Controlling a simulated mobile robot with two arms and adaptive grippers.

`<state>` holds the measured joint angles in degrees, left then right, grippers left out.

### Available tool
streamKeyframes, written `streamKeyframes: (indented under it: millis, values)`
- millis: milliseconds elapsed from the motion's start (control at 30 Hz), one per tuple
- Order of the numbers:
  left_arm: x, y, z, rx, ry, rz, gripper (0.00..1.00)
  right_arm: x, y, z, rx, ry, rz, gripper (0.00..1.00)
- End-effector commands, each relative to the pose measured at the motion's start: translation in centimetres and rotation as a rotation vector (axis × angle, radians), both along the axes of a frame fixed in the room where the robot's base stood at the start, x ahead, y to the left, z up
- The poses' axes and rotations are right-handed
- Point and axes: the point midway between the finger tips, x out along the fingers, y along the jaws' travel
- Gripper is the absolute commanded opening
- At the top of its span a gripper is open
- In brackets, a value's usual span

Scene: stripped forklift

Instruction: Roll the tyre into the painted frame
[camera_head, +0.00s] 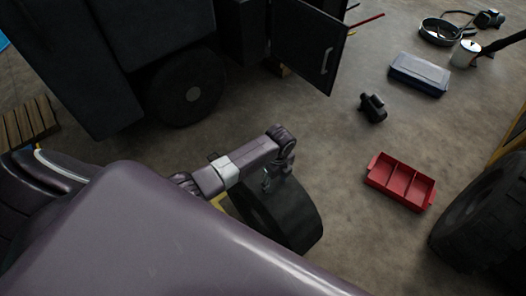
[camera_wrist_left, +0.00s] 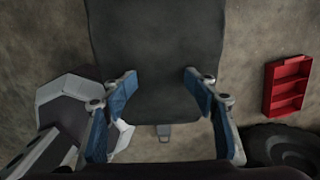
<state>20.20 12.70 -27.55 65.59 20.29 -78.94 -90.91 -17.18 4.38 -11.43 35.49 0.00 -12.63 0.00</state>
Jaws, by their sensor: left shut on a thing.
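The tyre (camera_head: 293,216) is a dark, wide-treaded wheel standing on its tread on the concrete floor, just beyond my purple body in the head view. My left gripper (camera_head: 276,176) is at its upper side. In the left wrist view the tyre (camera_wrist_left: 155,50) fills the top middle, and my left gripper (camera_wrist_left: 160,92) has its blue-padded fingers on either side of it, shut on it. A short yellow strip (camera_head: 218,200) shows beside the tyre, partly hidden by my arm; I cannot tell whether it is the painted frame.
A red sectioned tray (camera_head: 399,182) lies right of the tyre, with a big black tyre (camera_head: 485,215) at the right edge. A small black object (camera_head: 373,108) and a blue-grey case (camera_head: 419,73) lie farther back. The dark forklift (camera_head: 110,60) stands at upper left. Floor between tyre and tray is clear.

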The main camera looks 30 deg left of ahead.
Motion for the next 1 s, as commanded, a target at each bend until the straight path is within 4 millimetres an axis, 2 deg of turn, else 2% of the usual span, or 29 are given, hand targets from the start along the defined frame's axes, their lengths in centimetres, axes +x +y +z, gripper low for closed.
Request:
streamKeyframes:
  millis: [33,700,1000]
  values:
    - [-0.6,0.9,-0.7,0.008,0.019,0.004,0.43,0.0,0.0,-0.1,0.000,0.000,0.000,0.81]
    - [1.2,6.0,-0.5,0.006,0.020,0.001,0.43,0.0,-0.1,-0.6,-0.001,0.000,0.002,0.81]
    - [1.5,6.8,-0.4,0.007,0.019,0.001,0.43,0.0,-0.6,-0.7,-0.006,0.000,0.003,0.81]
